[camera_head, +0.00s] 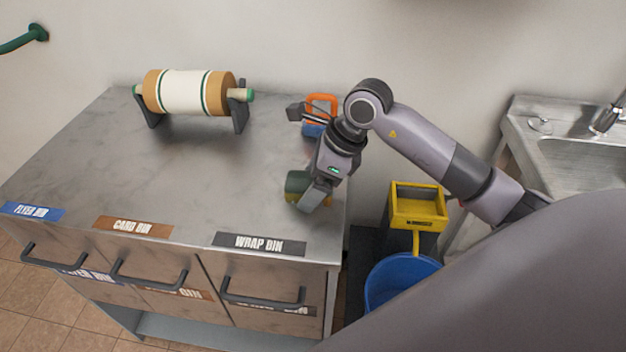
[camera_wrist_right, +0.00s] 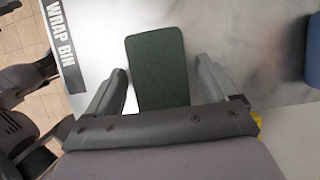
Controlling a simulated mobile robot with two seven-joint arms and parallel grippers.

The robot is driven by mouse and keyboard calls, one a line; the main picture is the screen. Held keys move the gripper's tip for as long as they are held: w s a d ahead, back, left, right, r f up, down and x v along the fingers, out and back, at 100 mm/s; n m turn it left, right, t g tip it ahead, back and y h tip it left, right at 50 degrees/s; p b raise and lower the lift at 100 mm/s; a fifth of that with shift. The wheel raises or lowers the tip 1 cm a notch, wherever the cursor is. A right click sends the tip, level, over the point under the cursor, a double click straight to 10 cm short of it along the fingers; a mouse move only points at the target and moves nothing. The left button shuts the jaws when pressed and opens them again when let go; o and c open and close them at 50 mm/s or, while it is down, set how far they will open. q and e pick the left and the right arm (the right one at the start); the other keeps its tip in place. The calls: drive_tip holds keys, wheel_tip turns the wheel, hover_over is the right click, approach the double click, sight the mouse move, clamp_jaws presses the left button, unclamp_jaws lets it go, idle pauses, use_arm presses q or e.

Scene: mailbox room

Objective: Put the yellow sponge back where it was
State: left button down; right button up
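The sponge (camera_head: 295,184) is a small block with a dark green side and a yellow part. It is on the metal counter near its right end, behind the WRAP BIN label, partly hidden by my right gripper. In the right wrist view its green face (camera_wrist_right: 157,55) shows between the two fingers, with a gap on each side. My right gripper (camera_wrist_right: 160,70) is open and reaches down at the sponge; in the head view it also shows (camera_head: 312,192). My left gripper is not in view.
A paper roll (camera_head: 190,92) on a stand is at the counter's back. An orange and blue object (camera_head: 321,103) stands behind my right arm. A yellow container (camera_head: 418,206), a blue bucket (camera_head: 398,272) and a sink (camera_head: 580,155) are to the right. The counter's left and middle are clear.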

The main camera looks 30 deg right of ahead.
drive_tip(key=shift+r, duration=0.15)
drive_tip(key=shift+r, duration=0.2)
drive_tip(key=v, duration=1.1)
drive_tip(key=shift+d+r, duration=0.2)
drive_tip(key=shift+r, duration=0.1)
drive_tip(key=shift+s, duration=0.1)
